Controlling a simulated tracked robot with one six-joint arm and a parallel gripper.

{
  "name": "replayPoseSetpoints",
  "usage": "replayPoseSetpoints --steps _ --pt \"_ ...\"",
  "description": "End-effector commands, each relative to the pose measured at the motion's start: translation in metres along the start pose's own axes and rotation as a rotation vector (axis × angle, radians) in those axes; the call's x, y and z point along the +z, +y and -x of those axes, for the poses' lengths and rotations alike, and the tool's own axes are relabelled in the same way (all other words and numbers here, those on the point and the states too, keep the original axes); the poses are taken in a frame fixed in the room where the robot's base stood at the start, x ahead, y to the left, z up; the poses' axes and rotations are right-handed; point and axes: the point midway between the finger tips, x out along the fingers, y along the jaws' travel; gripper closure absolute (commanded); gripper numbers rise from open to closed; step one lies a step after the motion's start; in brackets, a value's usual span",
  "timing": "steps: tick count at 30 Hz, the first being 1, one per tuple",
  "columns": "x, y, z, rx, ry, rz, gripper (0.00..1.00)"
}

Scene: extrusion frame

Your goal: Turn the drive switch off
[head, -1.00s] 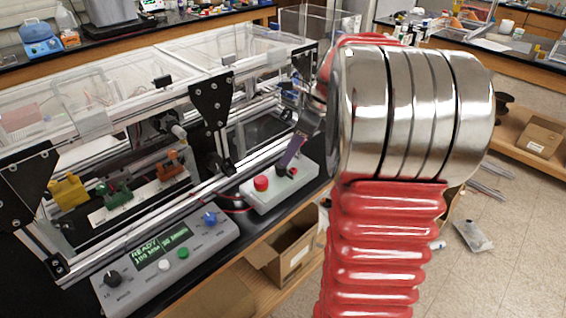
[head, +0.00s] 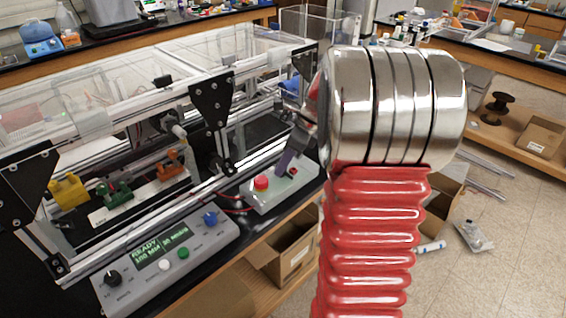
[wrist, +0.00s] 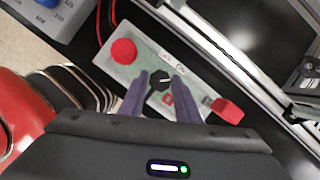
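The drive switch looks to be the black rotary knob (wrist: 158,83) on a small grey control box (head: 262,202). My gripper (wrist: 161,77) is open over this box, with its two purple fingers on either side of the knob in the wrist view. Gaps show beside the knob, and I cannot tell whether a finger touches it. A small red lamp or button (wrist: 168,99) is close to the knob. The knob's labels are too blurred to read.
A large red button (head: 261,183) is left of the knob on the box. A red part (wrist: 228,110) lies at the box's right end in the wrist view. A metal frame rail (head: 150,228) runs behind the box. A display console (head: 165,252) stands front left.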

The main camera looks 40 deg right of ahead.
Motion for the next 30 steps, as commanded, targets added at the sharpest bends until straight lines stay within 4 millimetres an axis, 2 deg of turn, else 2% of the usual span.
replayPoseSetpoints --steps 1,11,20,30 --pt "0.0 -0.0001 0.0002 0.0 0.0 0.0 0.74" --pt "-0.0001 -0.0001 0.0003 0.0 0.0 0.0 0.97" --pt "-0.0003 -0.0007 0.0004 0.009 0.0 0.021 0.97" --pt "-0.0004 -0.0027 0.0003 0.069 0.0 0.168 0.97"
